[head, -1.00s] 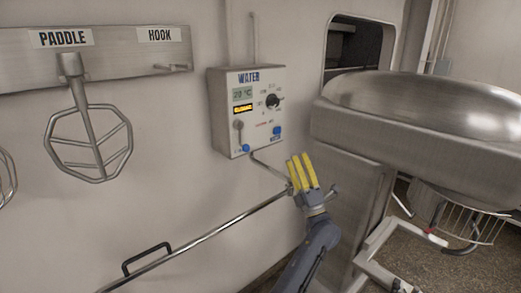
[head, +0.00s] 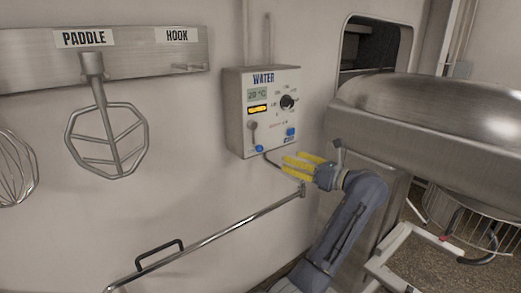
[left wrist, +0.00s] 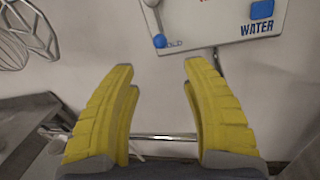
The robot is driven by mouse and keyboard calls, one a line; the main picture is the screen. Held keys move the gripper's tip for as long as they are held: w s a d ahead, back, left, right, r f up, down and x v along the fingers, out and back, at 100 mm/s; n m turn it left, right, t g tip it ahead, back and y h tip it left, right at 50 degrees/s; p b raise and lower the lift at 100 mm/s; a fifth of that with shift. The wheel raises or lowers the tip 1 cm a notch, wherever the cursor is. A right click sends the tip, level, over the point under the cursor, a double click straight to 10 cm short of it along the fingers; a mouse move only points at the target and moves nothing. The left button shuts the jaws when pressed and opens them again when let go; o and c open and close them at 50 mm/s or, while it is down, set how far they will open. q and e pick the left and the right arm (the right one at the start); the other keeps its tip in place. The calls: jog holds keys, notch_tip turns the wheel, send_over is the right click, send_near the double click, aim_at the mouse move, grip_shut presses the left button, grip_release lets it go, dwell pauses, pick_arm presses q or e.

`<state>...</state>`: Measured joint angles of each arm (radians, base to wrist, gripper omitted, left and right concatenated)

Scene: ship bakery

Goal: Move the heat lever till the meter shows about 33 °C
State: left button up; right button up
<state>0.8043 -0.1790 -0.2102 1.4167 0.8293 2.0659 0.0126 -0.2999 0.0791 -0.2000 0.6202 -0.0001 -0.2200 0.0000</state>
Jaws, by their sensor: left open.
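The white WATER box (head: 234,105) hangs on the wall. Its meter (head: 257,94) seems to read 20 °C. The heat lever (head: 253,133) is at the box's lower left, with a blue end (head: 259,149) pointing down. In the left wrist view the lever's blue end (left wrist: 159,41) is beside the lettering "COLD", partly legible. My left gripper (head: 285,164) has yellow fingers and is open and empty, just below and right of the lever, apart from it. In the left wrist view the gripper (left wrist: 158,68) has the blue end ahead, between its fingertips' directions. My right gripper is out of view.
A round dial (head: 288,102) and a blue button (head: 291,132) are on the box's right side. A metal rail (head: 220,231) runs along the wall below. A large steel mixer (head: 425,110) stands close on the right. A paddle (head: 106,140) hangs at left.

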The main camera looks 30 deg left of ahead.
aim_at(260, 148)
pick_arm(q)
jog(key=a, duration=0.4)
jog(key=w+a, duration=0.1)
jog(key=a, duration=0.4)
jog(key=w+a, duration=0.1)
jog(key=a, duration=0.4)
jog(key=shift+w, duration=0.15)
jog(key=shift+c, duration=0.2)
grip_shut()
